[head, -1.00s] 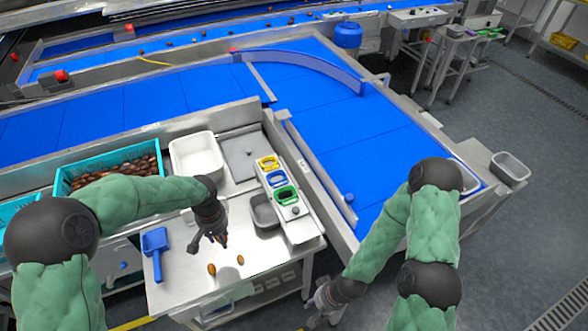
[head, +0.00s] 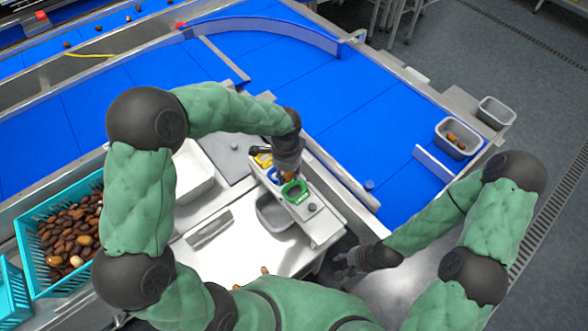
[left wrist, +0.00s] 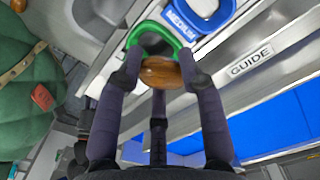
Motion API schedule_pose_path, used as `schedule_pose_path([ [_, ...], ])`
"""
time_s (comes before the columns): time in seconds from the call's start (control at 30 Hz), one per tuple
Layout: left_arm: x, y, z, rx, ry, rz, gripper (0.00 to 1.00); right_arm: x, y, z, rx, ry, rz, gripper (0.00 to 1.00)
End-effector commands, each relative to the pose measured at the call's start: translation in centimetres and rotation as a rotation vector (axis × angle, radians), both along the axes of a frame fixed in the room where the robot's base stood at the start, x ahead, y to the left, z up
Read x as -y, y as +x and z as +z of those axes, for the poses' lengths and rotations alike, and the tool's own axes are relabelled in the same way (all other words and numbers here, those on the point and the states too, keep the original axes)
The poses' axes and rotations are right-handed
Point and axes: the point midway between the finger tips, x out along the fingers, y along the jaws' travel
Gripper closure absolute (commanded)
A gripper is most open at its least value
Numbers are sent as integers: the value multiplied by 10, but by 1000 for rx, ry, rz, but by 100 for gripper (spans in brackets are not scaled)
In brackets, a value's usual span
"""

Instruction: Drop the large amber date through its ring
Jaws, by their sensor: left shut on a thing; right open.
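My left gripper (head: 287,178) is shut on a brown, amber-toned date (left wrist: 160,73), which lies crosswise between the fingertips in the left wrist view. The green ring (head: 297,196) is right by the fingertips in the head view. In the left wrist view the green ring (left wrist: 150,29) shows just beyond the date, which overlaps its near edge; the exact height above it is unclear. The blue ring (left wrist: 203,14), labelled MEDIUM, is beside it. The yellow ring (head: 263,160) is at the far end of the row. My right gripper (head: 347,262) is open and low, right of the bench.
A grey bin (head: 272,213) stands beside the ring rail. A white tub (head: 196,172) and a teal crate (head: 38,282) of dates are left. Small dates (head: 265,270) lie on the bench, partly hidden by my body. The blue conveyor (head: 330,110) is behind.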

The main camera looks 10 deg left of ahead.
Motion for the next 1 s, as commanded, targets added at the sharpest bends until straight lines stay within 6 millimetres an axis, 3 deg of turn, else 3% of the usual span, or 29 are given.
schedule_pose_path([
  [0.13,11,-2,9,0,1,-254,74,0,0,5,0,0,0,50],
  [0.33,17,-3,14,0,1,-447,74,0,0,8,0,0,0,50],
  [0.67,16,-4,5,0,1,-485,74,0,0,0,0,0,0,50],
  [1.0,9,-5,-22,0,1,-488,74,0,0,-24,0,0,0,50],
])
